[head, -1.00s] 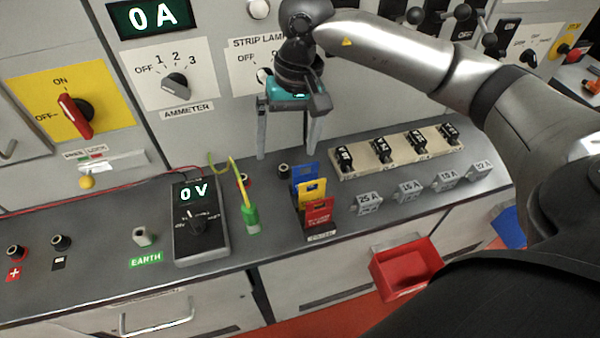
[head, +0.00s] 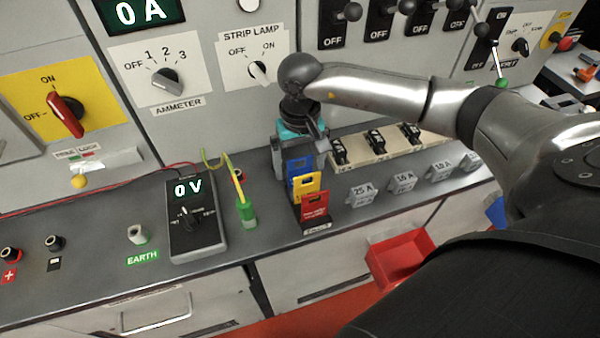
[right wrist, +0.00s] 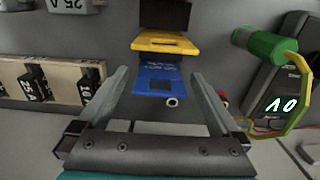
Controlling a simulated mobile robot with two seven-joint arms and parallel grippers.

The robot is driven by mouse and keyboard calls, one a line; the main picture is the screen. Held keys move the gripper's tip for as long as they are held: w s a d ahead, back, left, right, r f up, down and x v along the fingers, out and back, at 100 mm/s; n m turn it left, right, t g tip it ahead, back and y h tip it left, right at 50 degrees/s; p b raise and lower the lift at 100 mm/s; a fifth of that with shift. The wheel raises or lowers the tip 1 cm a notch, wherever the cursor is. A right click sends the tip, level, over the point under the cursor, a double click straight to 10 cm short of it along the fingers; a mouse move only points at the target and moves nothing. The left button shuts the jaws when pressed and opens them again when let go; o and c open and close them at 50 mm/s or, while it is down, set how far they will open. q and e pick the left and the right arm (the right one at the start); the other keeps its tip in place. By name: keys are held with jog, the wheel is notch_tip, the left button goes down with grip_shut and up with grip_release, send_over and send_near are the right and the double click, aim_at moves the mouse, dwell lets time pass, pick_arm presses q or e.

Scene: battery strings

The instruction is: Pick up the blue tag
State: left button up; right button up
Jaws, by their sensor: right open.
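The blue tag (head: 299,172) stands upright at the back of a small holder on the grey bench, behind a yellow tag (head: 307,187) and a red tag (head: 314,205). My right gripper (head: 299,165) is low over the holder, just behind the blue tag. In the right wrist view the blue tag (right wrist: 168,78) lies between the two spread fingers of the open gripper (right wrist: 164,88), with clear space on both sides and no visible contact. In the head view the fingers are partly hidden by the tags. My left gripper is not in view.
A meter (head: 195,220) and a green-handled lead (head: 246,212) stand left of the tags. A fuse block (head: 375,150) and several grey fuse carriers (head: 362,194) are to the right. A red bin (head: 400,258) hangs at the bench front. The wall panel rises behind.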

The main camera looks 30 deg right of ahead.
aim_at(300, 174)
notch_tip(300, 174, down, 4)
jog(key=shift+r, duration=0.15)
jog(key=c, duration=1.3)
jog(key=shift+r, duration=0.1)
